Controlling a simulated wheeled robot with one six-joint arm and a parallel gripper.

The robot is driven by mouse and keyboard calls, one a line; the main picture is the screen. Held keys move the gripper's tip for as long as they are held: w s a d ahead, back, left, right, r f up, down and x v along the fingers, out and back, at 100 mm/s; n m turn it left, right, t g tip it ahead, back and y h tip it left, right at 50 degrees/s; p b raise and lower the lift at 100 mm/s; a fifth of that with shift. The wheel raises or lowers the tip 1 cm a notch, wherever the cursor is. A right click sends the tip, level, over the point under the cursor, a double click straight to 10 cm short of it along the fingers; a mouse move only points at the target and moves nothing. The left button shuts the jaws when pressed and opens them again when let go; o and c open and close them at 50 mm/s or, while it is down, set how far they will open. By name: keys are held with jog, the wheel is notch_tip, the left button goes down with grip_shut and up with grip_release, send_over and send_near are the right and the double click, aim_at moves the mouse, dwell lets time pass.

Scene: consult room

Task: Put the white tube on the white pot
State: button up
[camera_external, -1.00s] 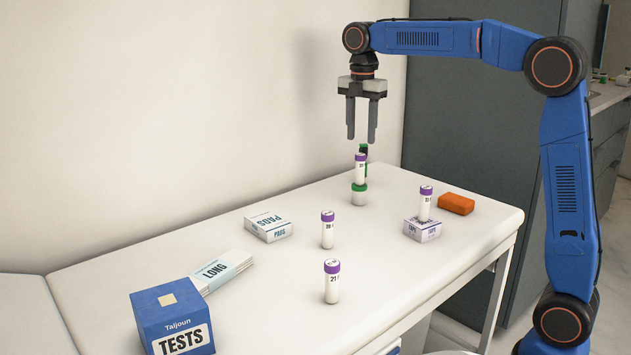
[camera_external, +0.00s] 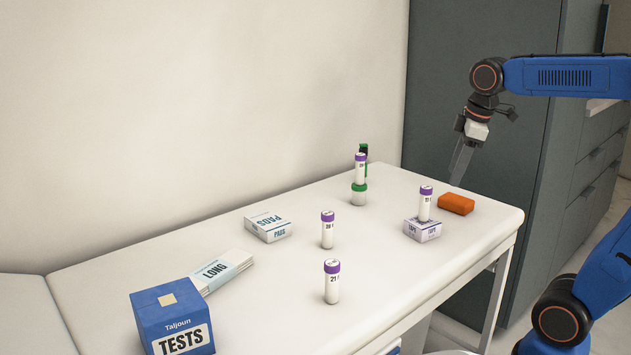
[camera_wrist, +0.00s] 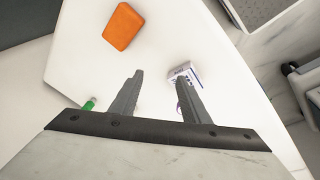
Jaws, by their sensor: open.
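A white tube with a purple cap (camera_external: 360,169) stands upright on the white pot (camera_external: 358,198), which has a green lid. Another such tube (camera_external: 425,206) stands on a small tape box (camera_external: 424,232). Two more white tubes (camera_external: 328,232) (camera_external: 332,284) stand upright on the table nearer the camera. My gripper (camera_external: 457,183) is open and empty, above the table's right part near the orange block. In the wrist view its fingers (camera_wrist: 160,78) are apart, with the tape box (camera_wrist: 184,73) partly behind the right finger.
The orange block (camera_external: 456,203) lies behind the tape box. A pads box (camera_external: 268,228), long packets (camera_external: 222,270) and a blue tests box (camera_external: 172,318) sit to the left. The table's front right is clear.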

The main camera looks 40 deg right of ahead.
jog(key=s+d+f+m+t, duration=0.1)
jog(key=s+f+m, duration=0.6)
jog(key=s+f, duration=0.3)
jog(key=s, duration=0.3)
jog(key=shift+d+f+t, duration=0.35)
jog(key=shift+f+t, duration=0.05)
